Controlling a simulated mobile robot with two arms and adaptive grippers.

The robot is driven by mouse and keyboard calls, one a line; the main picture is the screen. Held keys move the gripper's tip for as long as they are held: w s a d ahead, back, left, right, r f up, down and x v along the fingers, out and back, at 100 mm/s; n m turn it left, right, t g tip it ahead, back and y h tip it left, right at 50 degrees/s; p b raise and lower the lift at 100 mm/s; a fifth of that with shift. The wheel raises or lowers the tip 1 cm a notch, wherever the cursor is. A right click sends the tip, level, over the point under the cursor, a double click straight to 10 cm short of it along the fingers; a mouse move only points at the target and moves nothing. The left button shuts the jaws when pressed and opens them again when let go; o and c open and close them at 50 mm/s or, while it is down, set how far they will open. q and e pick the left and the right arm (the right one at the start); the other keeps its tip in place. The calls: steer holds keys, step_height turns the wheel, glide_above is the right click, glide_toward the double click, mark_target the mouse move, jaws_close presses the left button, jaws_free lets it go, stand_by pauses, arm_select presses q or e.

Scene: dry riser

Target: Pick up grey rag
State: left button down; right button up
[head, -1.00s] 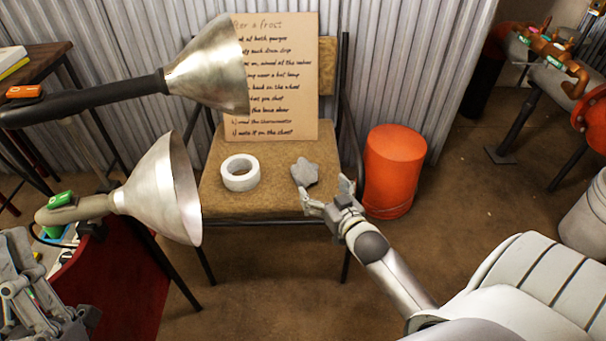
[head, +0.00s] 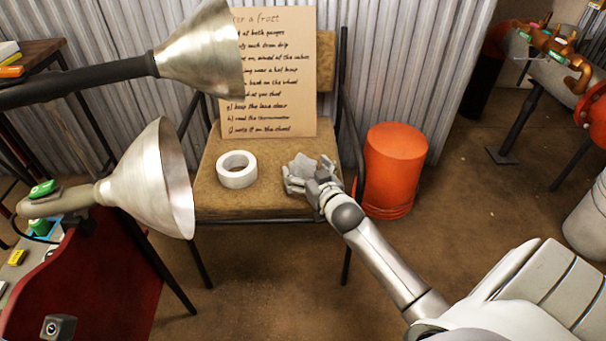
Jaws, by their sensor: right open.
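The grey rag (head: 301,164) lies crumpled on the tan chair seat (head: 262,203), right of a white tape roll. My right gripper (head: 309,175) is open at the rag, with one finger on its left front side and the other on its right. The fingers hide the front part of the rag. I cannot tell whether they touch it. My left gripper's fingers are not in view.
The white tape roll (head: 237,170) sits on the seat. A lettered board (head: 272,75) leans on the chair back. Two metal lamp shades (head: 205,60) (head: 160,185) reach in from the left. An orange bucket (head: 393,170) stands right of the chair.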

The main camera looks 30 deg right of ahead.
steer(key=shift+w, duration=0.4)
steer(key=c, duration=1.1)
